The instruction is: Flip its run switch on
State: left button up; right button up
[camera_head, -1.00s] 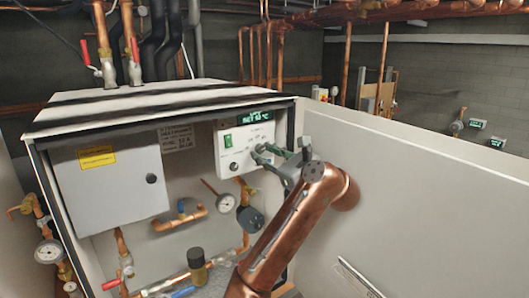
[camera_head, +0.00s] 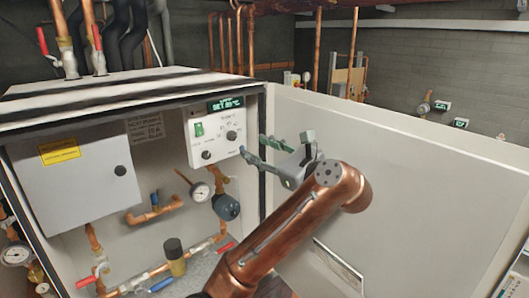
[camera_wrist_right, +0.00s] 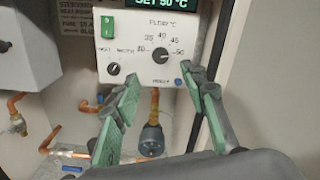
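The white control panel (camera_head: 216,152) is inside the open cabinet, right of a grey box. A green rocker switch (camera_head: 198,129) is at its upper left; it also shows in the right wrist view (camera_wrist_right: 107,27). I cannot tell its exact position. A black round dial (camera_head: 231,135) is right of it, and a smaller black knob (camera_head: 206,154) is below it. My right gripper (camera_head: 254,150) is open and empty, to the right of the panel and apart from the switch and dial. In the right wrist view its green-padded fingers (camera_wrist_right: 165,80) are spread below the dial. My left gripper is not in view.
The open cabinet door (camera_head: 400,190) extends to the right, behind my right arm. A lit display (camera_head: 226,104) tops the panel. Below are a gauge (camera_head: 200,192), a dark blue round part (camera_head: 226,207) and copper pipes. The grey box (camera_head: 75,180) fills the left side.

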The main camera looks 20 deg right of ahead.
aim_at(198, 128)
jog(key=z, duration=0.05)
jog(key=k, duration=1)
jog(key=u, duration=0.05)
